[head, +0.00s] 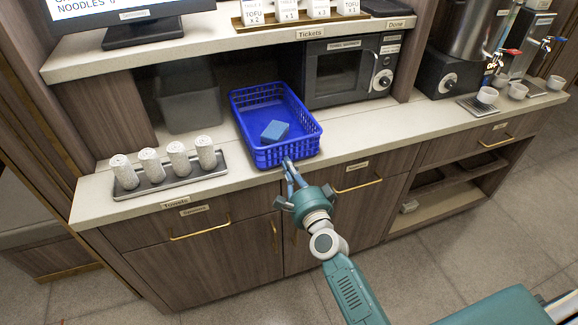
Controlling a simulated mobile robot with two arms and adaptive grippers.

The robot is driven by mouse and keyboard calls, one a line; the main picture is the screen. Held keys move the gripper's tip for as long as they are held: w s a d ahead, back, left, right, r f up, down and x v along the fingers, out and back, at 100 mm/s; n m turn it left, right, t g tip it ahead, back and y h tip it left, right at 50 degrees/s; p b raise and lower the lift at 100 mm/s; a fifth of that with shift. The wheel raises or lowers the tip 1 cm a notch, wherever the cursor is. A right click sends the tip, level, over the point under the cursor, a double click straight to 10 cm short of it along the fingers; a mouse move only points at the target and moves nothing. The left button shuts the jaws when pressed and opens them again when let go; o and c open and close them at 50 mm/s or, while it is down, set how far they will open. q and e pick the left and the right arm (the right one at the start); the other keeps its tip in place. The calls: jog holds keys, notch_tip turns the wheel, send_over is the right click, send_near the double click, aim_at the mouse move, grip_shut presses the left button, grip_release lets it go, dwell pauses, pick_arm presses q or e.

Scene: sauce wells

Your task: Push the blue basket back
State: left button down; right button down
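The blue basket (304,142) stands on the pale counter to the left of the towel warmer, with its near end close to the counter's front edge. It holds a blue sponge-like block (274,131). My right gripper (287,163) is at the near end of the basket, its fingertips together at or very near the front wall. I cannot tell for certain whether they touch it. The fingers look shut, with nothing visible between them. My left gripper is not in view.
A grey tray (209,176) with several rolled towels (150,164) lies left of the basket. The towel warmer (348,71) stands right behind it, and a grey bin (190,97) behind left. A shelf (215,36) overhangs the back. Bare counter lies right of the basket.

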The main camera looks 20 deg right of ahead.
aim_at(277, 140)
jog(key=w+b, duration=0.1)
jog(key=w, duration=0.4)
jog(key=w+b, duration=0.2)
jog(key=w, duration=0.3)
jog(key=shift+w+a+f, duration=0.15)
jog(key=shift+a, duration=0.05)
jog(key=shift+w, duration=0.25)
jog(key=shift+r, duration=0.2)
jog(key=shift+s+f, duration=0.15)
